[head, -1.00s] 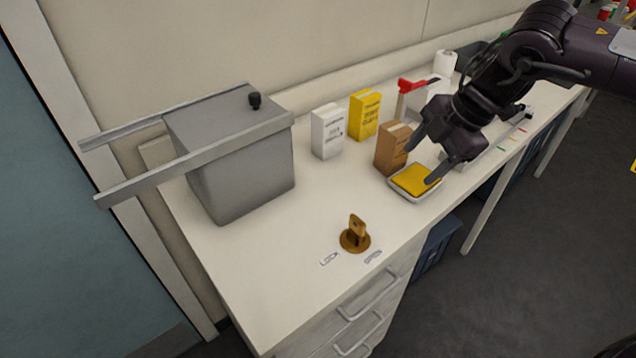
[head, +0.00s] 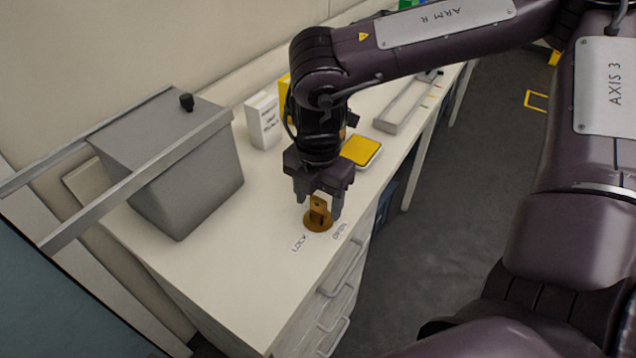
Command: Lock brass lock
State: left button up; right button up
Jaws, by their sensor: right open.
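The brass lock (head: 318,217) stands on the white bench near its front edge, a round base with an upright flat handle. The printed words LOCK (head: 299,244) and OPEN (head: 340,231) lie on the bench in front of it, LOCK to the left and OPEN to the right. My right gripper (head: 319,206) points down over the lock and is open, with one finger on each side of the handle. I cannot tell whether the fingers touch it. My left gripper is not in view.
A grey box with long rails (head: 195,185) stands to the left of the lock. A white carton (head: 262,121) and a dish with a yellow pad (head: 360,151) are behind. Drawer handles (head: 342,268) stick out below the bench edge. The bench front left of the lock is clear.

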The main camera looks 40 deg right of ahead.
jog(key=shift+d+f, duration=0.1)
jog(key=shift+f, duration=0.15)
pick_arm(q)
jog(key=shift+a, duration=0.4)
pick_arm(e)
jog(key=c, duration=1.1)
pick_arm(q)
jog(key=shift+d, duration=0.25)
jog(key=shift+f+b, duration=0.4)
jog(key=shift+b, duration=0.05)
pick_arm(e)
jog(key=shift+s+f, duration=0.15)
jog(key=shift+f, duration=0.15)
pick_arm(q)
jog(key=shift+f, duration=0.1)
